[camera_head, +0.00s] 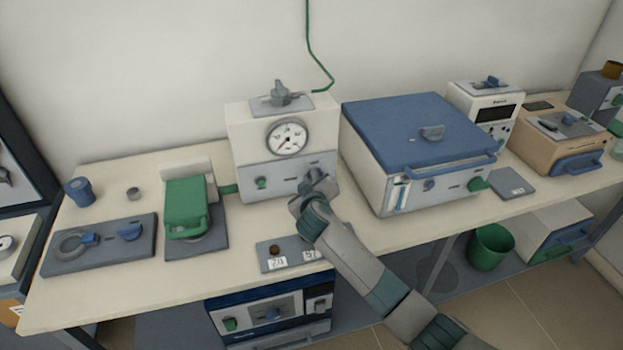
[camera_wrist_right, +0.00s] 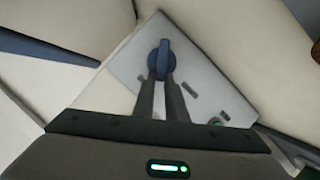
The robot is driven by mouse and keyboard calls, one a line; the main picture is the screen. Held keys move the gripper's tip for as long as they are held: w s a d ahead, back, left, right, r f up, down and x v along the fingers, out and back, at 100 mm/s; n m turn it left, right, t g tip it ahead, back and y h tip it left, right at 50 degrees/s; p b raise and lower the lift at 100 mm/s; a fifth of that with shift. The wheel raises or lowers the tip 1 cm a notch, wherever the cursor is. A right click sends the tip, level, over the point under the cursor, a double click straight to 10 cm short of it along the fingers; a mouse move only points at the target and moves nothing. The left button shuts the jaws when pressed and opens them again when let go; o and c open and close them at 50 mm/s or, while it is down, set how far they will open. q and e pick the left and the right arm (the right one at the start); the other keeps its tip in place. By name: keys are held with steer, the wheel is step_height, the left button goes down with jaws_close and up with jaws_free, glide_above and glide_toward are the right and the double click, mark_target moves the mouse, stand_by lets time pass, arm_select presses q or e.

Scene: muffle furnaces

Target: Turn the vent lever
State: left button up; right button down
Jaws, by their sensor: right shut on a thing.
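A white box with a round gauge (camera_head: 287,138) stands on the bench against the wall. Its lower front is a grey panel (camera_head: 285,182) with a small green knob at the left. My right gripper (camera_head: 317,186) is at the right part of this panel and largely hides what is there. In the right wrist view a blue lever (camera_wrist_right: 162,57) with a rounded grip stands on the pale panel (camera_wrist_right: 205,92). My right gripper (camera_wrist_right: 161,78) is shut on the blue lever, fingers on both sides. My left gripper is not in view.
A blue-lidded box (camera_head: 420,130) stands close to the right of the gauge box. A green clamp-like device (camera_head: 186,203) stands to the left. A grey plate with tags (camera_head: 290,254) lies at the bench's front edge. A green cord (camera_head: 312,50) hangs on the wall above.

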steer(key=c, duration=1.8)
jaws_free()
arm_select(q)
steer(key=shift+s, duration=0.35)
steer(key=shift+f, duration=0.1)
arm_select(e)
steer(key=shift+s, duration=0.15)
